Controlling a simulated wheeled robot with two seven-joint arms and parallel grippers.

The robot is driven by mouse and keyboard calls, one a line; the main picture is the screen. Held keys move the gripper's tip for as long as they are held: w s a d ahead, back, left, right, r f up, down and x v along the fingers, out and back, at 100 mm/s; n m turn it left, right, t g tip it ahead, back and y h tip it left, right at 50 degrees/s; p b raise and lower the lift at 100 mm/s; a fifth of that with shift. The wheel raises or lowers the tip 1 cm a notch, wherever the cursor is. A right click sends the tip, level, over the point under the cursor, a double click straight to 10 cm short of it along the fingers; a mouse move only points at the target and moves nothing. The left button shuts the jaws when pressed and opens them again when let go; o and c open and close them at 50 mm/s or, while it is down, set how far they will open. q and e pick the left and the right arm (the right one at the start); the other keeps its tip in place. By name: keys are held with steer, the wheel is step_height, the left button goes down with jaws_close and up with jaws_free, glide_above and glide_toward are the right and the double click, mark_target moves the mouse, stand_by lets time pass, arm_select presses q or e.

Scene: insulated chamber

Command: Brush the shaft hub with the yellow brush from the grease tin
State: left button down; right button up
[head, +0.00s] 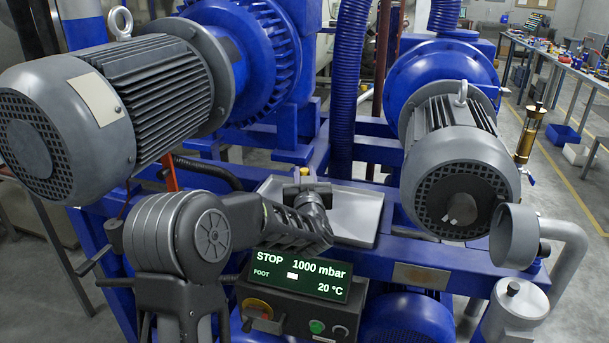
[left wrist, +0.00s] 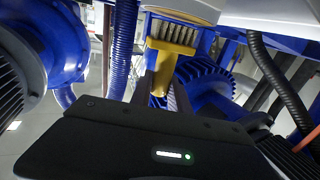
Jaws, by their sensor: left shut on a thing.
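My left gripper (head: 308,188) is over the left part of the metal tray (head: 357,215), beyond my arm's dark forearm. In the left wrist view it is shut on the yellow brush (left wrist: 171,48), whose pale bristles point up in the picture. Only a small yellow patch of the brush shows in the head view (head: 304,171). The bristles end just under a pale rounded surface (left wrist: 180,9); I cannot tell whether they touch it. A grey shaft hub (head: 461,208) sits in the right motor's front face. My right gripper is out of view.
A large grey motor (head: 100,125) stands at the left and another (head: 460,150) at the right. A control box (head: 299,275) reads STOP, 1000 mbar, 20 °C. A grey pipe with an open cup end (head: 515,235) rises at the right. The tray's right part is bare.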

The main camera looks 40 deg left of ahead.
arm_select(q)
steer(key=shift+f+b, duration=0.35)
steer(key=shift+f, duration=0.15)
stand_by(0.7)
steer(key=shift+r+p, duration=2.55)
steer(key=shift+r, duration=1.05)
steer(key=shift+f, duration=0.15)
